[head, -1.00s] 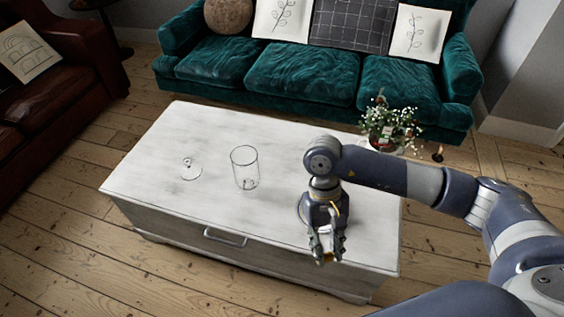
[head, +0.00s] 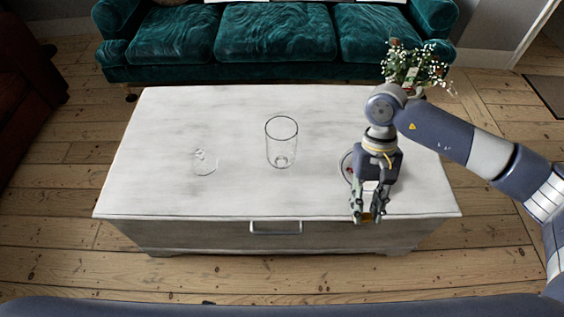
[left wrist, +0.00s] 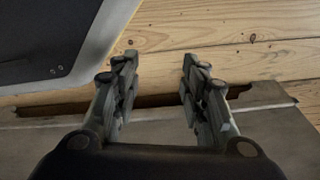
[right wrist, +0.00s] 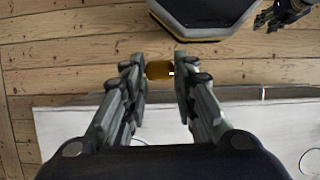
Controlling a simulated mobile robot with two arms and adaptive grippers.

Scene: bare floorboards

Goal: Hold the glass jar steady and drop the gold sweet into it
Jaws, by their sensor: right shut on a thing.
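The clear glass jar (head: 281,143) stands upright and open on the white chest, near its middle. Its glass lid (head: 205,162) seems to lie to the left of it. My right gripper (head: 369,219) is shut on the gold sweet (right wrist: 159,70), which sits between its fingertips in the right wrist view. The gripper hangs over the front right edge of the chest, to the right of the jar and apart from it. My left gripper (left wrist: 155,85) shows in the left wrist view with its fingers apart and nothing between them, over floorboards. It is not in the head view.
The white chest (head: 160,130) has bare top around the jar. A round dish (head: 347,165) is partly hidden behind my right gripper. A flower vase (head: 415,75) stands at the back right. A green sofa (head: 277,45) is behind the chest.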

